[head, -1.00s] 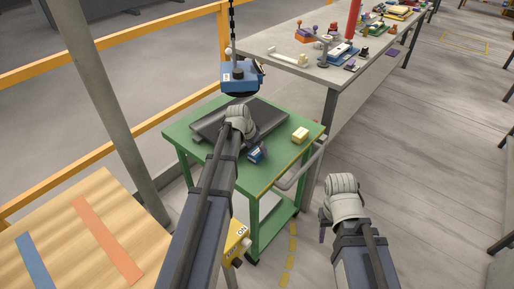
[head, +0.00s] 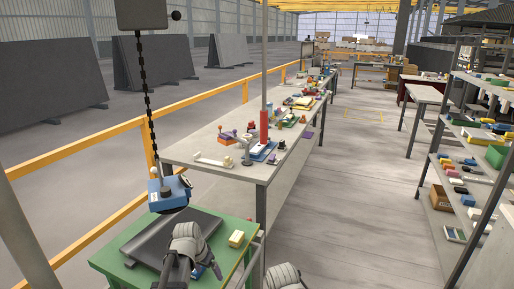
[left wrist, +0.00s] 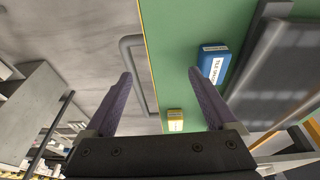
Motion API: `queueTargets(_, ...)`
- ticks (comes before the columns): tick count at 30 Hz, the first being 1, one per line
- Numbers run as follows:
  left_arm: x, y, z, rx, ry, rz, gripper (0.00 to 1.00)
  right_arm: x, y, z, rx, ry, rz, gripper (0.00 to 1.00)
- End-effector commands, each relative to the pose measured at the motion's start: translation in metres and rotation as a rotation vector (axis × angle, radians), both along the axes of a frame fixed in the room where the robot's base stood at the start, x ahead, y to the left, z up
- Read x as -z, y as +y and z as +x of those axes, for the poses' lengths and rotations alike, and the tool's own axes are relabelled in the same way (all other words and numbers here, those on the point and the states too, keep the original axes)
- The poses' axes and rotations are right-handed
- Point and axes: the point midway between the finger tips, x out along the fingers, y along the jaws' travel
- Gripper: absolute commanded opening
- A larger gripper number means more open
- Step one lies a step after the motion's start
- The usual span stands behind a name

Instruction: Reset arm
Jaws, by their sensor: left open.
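My left gripper (left wrist: 160,80) is open and empty in the left wrist view, its two purple-grey fingers spread apart over the green cart. A blue labelled box (left wrist: 213,64) lies on the cart just right of the fingers, and a small yellow box (left wrist: 175,118) shows between them. In the head view my left wrist hides part of the cart (head: 115,258); the yellow box also shows there (head: 236,239). My right wrist (head: 285,276) is at the bottom edge of the head view, mostly cut off, and its fingers cannot be made out.
A dark tray (head: 150,243) lies on the cart. A blue device (head: 170,196) hangs by a chain at its back edge. A long grey workbench (head: 215,160) with several tools stands behind. A loaded shelf (head: 447,200) stands right. The floor between (head: 340,220) is clear.

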Motion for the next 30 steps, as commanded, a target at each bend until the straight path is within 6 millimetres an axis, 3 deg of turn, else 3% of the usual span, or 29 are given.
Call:
queueTargets(1, -0.003, -0.031, -0.031, 0.016, 0.043, 0.015, 0.9, -0.006, 0.0, 0.0, 0.0, 0.0, 0.0, 0.5)
queueTargets(6, -0.006, -0.094, -0.108, 0.006, 0.172, 0.096, 0.9, -0.013, 0.0, 0.0, 0.0, 0.0, 0.0, 0.5)
queueTargets(12, -0.011, -0.124, -0.17, -0.021, 0.247, 0.191, 0.9, -0.019, 0.0, 0.0, 0.0, 0.0, 0.0, 0.5)
queueTargets(18, -0.013, -0.131, -0.189, -0.038, 0.267, 0.228, 0.9, -0.02, 0.0, 0.0, 0.0, 0.0, 0.0, 0.5)
queueTargets(30, -0.013, -0.131, -0.188, -0.039, 0.267, 0.227, 0.9, -0.019, 0.0, 0.0, 0.0, 0.0, 0.0, 0.5)
